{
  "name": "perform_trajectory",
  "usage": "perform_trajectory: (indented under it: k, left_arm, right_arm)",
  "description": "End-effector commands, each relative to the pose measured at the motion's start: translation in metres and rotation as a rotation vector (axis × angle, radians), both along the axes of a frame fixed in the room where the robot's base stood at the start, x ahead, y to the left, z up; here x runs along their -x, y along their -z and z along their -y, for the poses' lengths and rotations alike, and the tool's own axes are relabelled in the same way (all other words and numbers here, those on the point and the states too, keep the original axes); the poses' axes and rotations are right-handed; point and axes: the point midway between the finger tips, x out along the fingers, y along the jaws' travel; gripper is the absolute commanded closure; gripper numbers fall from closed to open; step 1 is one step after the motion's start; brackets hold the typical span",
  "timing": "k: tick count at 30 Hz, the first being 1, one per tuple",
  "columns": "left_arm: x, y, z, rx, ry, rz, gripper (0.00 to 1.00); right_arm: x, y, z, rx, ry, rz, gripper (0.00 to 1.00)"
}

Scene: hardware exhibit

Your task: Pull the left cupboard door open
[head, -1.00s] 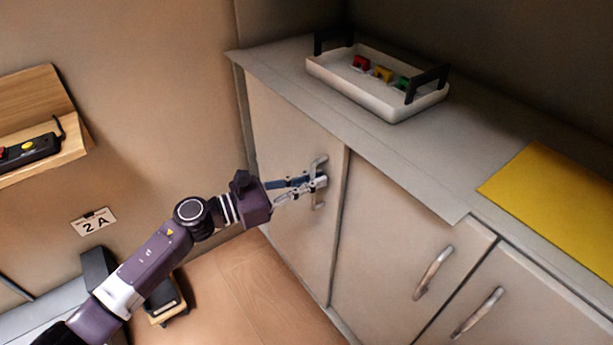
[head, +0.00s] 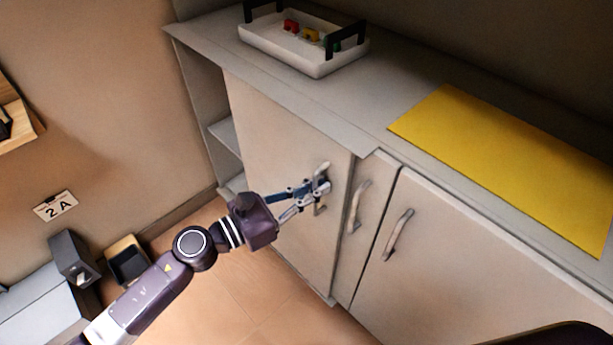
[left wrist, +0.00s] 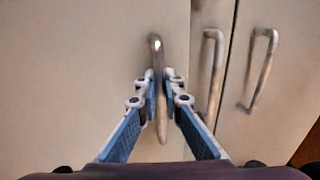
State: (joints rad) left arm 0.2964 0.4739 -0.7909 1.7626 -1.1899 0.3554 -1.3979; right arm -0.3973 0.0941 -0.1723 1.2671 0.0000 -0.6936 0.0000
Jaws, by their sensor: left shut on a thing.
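The left cupboard door (head: 275,160) is a beige panel. In the left wrist view the fingers (left wrist: 159,82) close around the upright handle (left wrist: 161,122) from both sides. My right gripper is not in view.
The middle handle (head: 358,207) and right handle (head: 397,234) are close at the right. A white tray (head: 315,68) with small coloured blocks and a yellow mat (head: 500,165) lie on the counter. Dark boxes (head: 75,258) stand at the floor's left.

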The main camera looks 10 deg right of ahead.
Motion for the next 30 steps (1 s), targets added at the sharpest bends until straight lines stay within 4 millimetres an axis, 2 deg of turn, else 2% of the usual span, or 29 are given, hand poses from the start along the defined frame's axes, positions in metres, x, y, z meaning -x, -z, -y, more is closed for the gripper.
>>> perform_trajectory:
  k: [14,15,17,26,30]
  left_arm:
    - [0.005,0.001,0.003,0.000,0.001,-0.001,1.00]
    - [0.005,0.001,0.003,0.000,0.001,-0.001,0.92]
    - [0.005,0.001,0.003,0.000,0.001,-0.001,0.85]
    - [0.005,0.001,0.002,-0.001,0.000,0.000,0.85]
    - [0.010,0.002,-0.010,-0.001,0.000,-0.003,0.85]
  right_arm:
    - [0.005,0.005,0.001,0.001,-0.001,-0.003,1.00]
    - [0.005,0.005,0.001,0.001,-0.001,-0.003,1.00]
    - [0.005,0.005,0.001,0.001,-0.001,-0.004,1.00]
    - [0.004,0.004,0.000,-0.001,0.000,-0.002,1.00]
    - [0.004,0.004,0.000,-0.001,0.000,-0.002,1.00]
